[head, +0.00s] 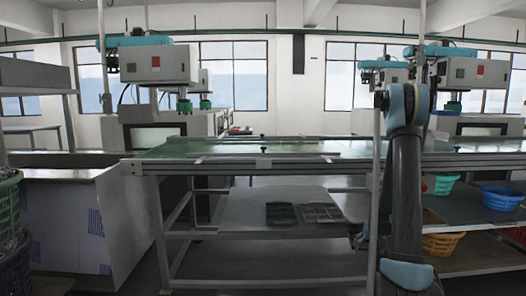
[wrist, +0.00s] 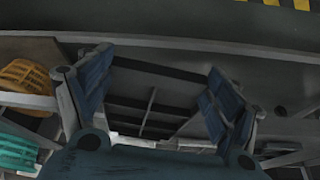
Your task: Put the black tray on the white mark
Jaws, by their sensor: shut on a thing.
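In the wrist view, my gripper (wrist: 155,70) has its two blue-padded fingers on either side of a black tray (wrist: 150,103) with thin dividers. The fingers are shut on this tray, and its dark edge runs from one finger to the other. In the head view, two dark trays lie side by side on the lower shelf: a left one (head: 281,214) and a right one (head: 322,213). I cannot tell for certain which of them is the held one. My gripper is not clearly visible in the head view. I cannot make out the white mark in either view.
A long green-topped table (head: 230,149) stands over the lower shelf (head: 240,212), with its frame and legs close by. Blue (head: 502,197) and orange (head: 443,240) baskets sit on racks at the right. A steel cabinet (head: 75,220) stands at the left. Bare shelf lies left of the trays.

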